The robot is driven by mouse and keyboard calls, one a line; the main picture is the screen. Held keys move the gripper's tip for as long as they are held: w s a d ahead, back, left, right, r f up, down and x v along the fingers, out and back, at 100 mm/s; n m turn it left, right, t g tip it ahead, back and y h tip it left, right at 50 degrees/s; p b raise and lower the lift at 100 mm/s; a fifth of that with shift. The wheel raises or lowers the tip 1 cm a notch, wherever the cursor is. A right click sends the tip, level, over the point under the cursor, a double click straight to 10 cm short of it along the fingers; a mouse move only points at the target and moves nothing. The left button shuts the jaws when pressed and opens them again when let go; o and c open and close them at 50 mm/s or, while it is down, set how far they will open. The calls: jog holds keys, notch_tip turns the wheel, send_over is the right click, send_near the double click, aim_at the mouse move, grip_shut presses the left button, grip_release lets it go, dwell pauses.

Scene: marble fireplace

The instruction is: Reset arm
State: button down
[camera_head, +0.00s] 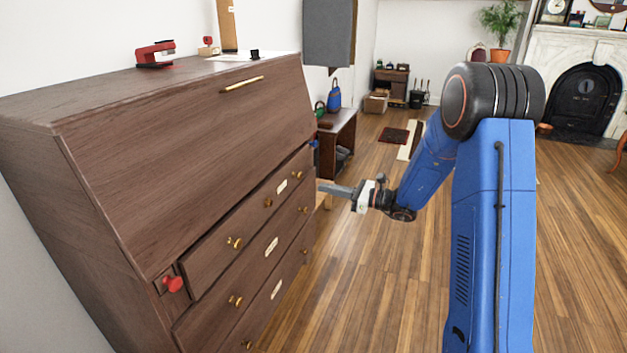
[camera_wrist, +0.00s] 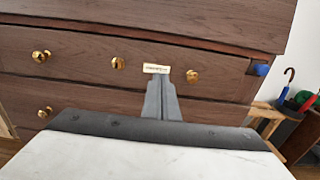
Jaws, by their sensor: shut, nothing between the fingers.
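My gripper (camera_head: 335,189) is on my blue arm, extended to the left in the head view, with its fingers pointing at the right part of the wooden desk (camera_head: 180,150). In the wrist view my gripper (camera_wrist: 162,85) is shut and empty, its fingers together in front of the top drawer (camera_wrist: 95,62). The fingertips appear just below a small pale label (camera_wrist: 156,68) and beside a brass knob (camera_wrist: 192,76). I cannot tell from the wrist view how far they are from the drawer front.
A red knob (camera_head: 173,284) and a blue knob (camera_wrist: 260,69) sit at the desk's two sides. A red stapler-like object (camera_head: 155,54) lies on top. A small table (camera_head: 338,135) with bags stands behind. The wooden floor (camera_head: 400,290) around my arm is open.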

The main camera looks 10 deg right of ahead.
jog(key=s+a+r+n+g+h, duration=0.1)
jog(key=s+r+n+g+h, duration=0.3)
jog(key=s, duration=0.6)
jog(key=s+a+n+g+y, duration=0.1)
jog(key=s+a+n, duration=0.1)
jog(key=s+n, duration=0.5)
jog(key=s+a+r+n+g+h, duration=0.1)
jog(key=s+r+n+g+h, duration=0.15)
jog(key=s, duration=0.95)
jog(key=s+d+n+t+h, duration=0.3)
jog(key=s+d+n+h, duration=0.7)
jog(key=s+d, duration=0.6)
jog(key=shift+s+d, duration=0.15)
jog(key=shift+s, duration=1.2)
jog(key=shift+n, duration=0.25)
